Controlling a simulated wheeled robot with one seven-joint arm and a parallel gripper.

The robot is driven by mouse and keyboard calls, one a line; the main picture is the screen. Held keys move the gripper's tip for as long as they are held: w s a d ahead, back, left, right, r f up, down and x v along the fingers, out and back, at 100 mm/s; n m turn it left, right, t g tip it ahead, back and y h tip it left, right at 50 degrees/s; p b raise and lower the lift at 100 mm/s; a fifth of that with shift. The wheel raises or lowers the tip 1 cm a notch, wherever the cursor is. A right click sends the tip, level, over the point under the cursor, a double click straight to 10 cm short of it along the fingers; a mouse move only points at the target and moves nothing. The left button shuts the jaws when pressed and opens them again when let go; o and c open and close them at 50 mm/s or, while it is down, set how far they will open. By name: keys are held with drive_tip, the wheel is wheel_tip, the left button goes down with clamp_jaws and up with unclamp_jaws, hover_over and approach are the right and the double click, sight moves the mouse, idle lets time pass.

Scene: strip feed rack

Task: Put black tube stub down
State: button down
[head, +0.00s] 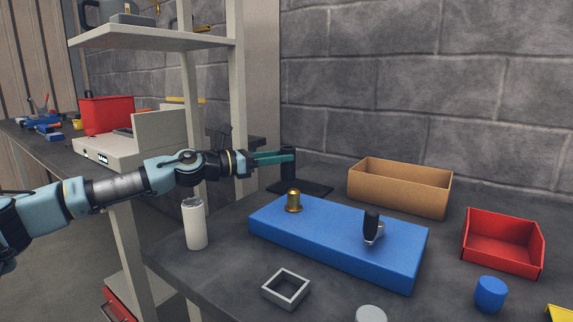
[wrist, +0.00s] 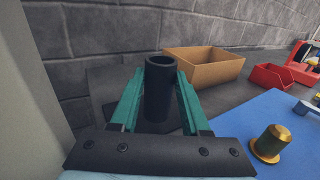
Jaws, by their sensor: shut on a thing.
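The black tube stub (wrist: 160,92) stands upright between the green fingers of my gripper (wrist: 158,100) in the wrist view. It also shows as a dark cylinder (head: 288,166) at the fingertips in the head view. My gripper (head: 287,157) is shut on it. Below it a flat dark plate (head: 313,189) lies on the grey bench, behind the blue block. I cannot tell whether the stub's lower end touches the plate.
The blue block (head: 330,243) carries a brass knob (head: 293,201) and a black-handled part (head: 371,226). A cardboard box (head: 400,191) and red bin (head: 502,243) stand right. A white cylinder (head: 195,225) and grey square frame (head: 286,289) are nearer. A shelf post (head: 238,120) rises close behind my gripper.

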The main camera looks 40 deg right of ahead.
sight(287, 169)
drive_tip(key=shift+s+d+f, duration=0.15)
drive_tip(key=shift+d+f, duration=0.35)
drive_tip(key=shift+f, duration=0.35)
drive_tip(key=shift+s+d+f, duration=0.15)
drive_tip(key=shift+d+f, duration=0.35)
drive_tip(key=shift+f, duration=0.3)
drive_tip(key=shift+f, duration=0.2)
drive_tip(key=shift+c, duration=1.9)
unclamp_jaws()
